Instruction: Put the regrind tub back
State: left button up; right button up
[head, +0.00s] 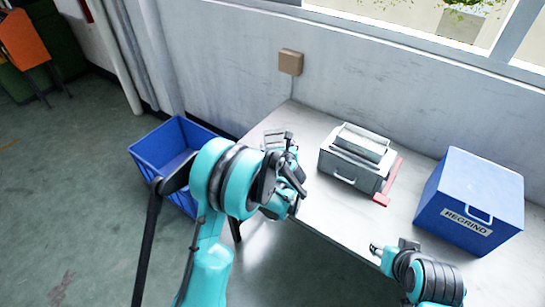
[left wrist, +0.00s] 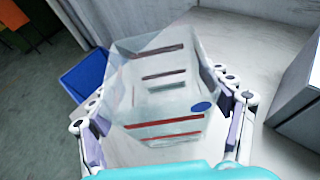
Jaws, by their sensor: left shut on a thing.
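A clear, see-through tub (left wrist: 160,95) with dark red and grey bars and a blue oval fills the middle of the left wrist view. My left gripper (head: 281,150) is shut on it, a finger on each side, over the left part of the table in the head view. The tub is hard to make out in the head view, largely hidden by the gripper and arm. A blue box (head: 444,214) labelled REGRIND, with a handle, stands on the table's right. My right gripper (head: 388,250) is near the table's front edge; its finger opening is unclear.
A grey machine (head: 355,157) with a handle and a red strip (head: 389,184) stands mid-table. A blue open bin (head: 160,150) is on the floor left of the table (head: 330,209). A wall stands behind. Bare tabletop lies in front of the machine.

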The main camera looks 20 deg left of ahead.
pick_arm(q)
jog(key=shift+a+f, duration=0.55)
jog(key=shift+a, duration=0.3)
notch_tip(320, 180, down, 4)
jog(key=b, duration=0.2)
jog(key=shift+w+f+b, duration=0.1)
jog(key=shift+b, duration=0.2)
jog(key=o, duration=1.5)
jog(key=shift+c, duration=0.2)
